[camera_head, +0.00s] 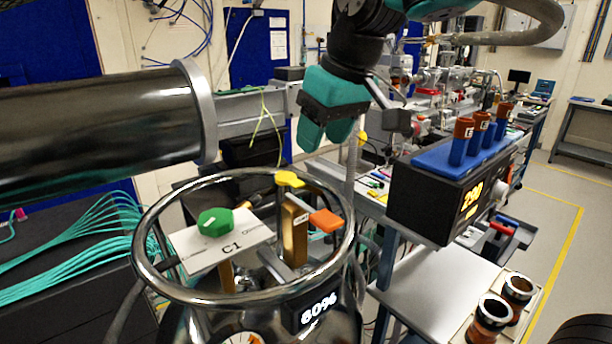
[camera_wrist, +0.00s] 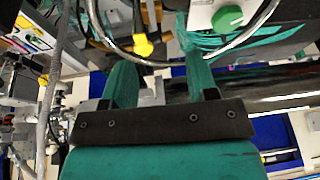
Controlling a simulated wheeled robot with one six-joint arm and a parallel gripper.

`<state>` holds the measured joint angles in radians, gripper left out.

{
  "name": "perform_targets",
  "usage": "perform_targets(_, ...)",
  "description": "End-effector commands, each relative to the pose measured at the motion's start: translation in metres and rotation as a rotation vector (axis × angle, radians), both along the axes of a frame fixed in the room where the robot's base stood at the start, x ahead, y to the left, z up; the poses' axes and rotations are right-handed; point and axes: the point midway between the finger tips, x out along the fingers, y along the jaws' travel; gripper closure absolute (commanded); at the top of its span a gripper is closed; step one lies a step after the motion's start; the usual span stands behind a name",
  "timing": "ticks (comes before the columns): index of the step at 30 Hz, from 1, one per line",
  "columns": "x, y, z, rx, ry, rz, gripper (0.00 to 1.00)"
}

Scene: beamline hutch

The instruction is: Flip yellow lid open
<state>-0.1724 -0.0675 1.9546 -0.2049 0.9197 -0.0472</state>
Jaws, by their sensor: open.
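The yellow lid (camera_head: 289,179) sits on top of an upright brass post (camera_head: 294,232) inside the metal ring of a vessel. It looks flat and closed over the post's top. In the wrist view the yellow lid (camera_wrist: 143,46) shows just beyond my fingertips, left of the middle of the gap. My gripper (camera_head: 325,134), with teal fingers, hangs above and slightly right of the lid, apart from it. In the wrist view my gripper (camera_wrist: 160,66) has its fingers spread with nothing between them.
The polished ring (camera_head: 146,262) surrounds the post. A green knob (camera_head: 215,222) on the C1 plate stands to its left, an orange tab (camera_head: 326,220) to its right. A large metal cylinder (camera_head: 95,120) is at left; a black box (camera_head: 425,202) with tubes is at right.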

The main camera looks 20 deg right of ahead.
Motion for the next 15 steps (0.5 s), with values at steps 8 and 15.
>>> perform_targets(8,0.05,-0.022,0.03,-0.028,-0.06,-0.098,0.47)
perform_targets(15,0.065,-0.018,-0.009,-0.029,-0.056,-0.1,0.47)
